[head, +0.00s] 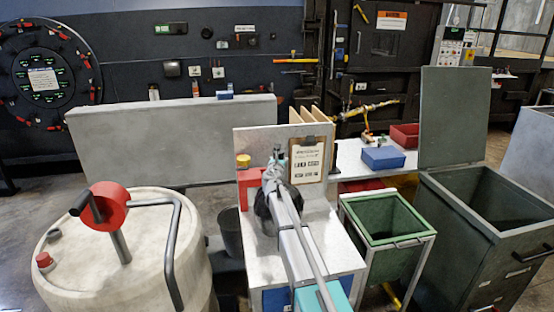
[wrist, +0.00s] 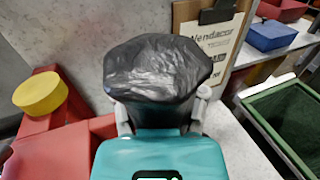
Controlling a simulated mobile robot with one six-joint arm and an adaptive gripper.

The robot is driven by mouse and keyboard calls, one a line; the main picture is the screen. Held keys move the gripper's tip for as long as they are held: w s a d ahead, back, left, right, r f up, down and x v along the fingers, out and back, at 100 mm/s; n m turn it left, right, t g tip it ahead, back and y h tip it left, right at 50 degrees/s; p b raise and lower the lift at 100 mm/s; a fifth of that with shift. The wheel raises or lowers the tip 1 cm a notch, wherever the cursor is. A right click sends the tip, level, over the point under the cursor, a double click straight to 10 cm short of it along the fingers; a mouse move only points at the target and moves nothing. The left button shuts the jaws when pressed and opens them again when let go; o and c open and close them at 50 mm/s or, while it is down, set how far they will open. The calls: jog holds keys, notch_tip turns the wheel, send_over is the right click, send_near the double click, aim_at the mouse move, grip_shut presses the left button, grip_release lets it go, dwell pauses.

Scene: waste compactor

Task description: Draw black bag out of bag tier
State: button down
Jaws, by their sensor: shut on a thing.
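The black bag (wrist: 155,70) is a crumpled, shiny bundle in the middle of the wrist view. My gripper (wrist: 162,118) is shut on it, with a grey finger at each side of its lower part. In the head view the bag (head: 264,207) shows as a dark patch beside my arm, largely covered by it. The red bag tier (wrist: 60,125) with its yellow knob (wrist: 40,93) is left of the bag in the wrist view. The tier also shows in the head view (head: 246,180). The bag's underside is hidden, so I cannot tell whether it touches the tier.
A clipboard sign (head: 307,162) stands behind the bag. A green open bin (head: 388,218) is to the right, with a large grey lidded bin (head: 470,215) beyond it. A pale drum (head: 130,250) with a red fitting stands at the left. A blue box (head: 383,158) lies on the back table.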

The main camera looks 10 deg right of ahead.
jog(key=d, duration=0.8)
jog(key=shift+d, duration=0.3)
dwell(1.3)
jog(key=shift+s+f+b, duration=0.2)
jog(key=shift+s+b, duration=0.05)
jog(key=shift+b, duration=0.1)
dwell(0.9)
jog(key=shift+c, duration=1.8)
grip_release()
jog(key=shift+w+f, duration=0.2)
jog(key=o, duration=0.3)
jog(key=shift+r, duration=0.1)
jog(key=shift+s, duration=0.1)
jog(key=v, duration=1.2)
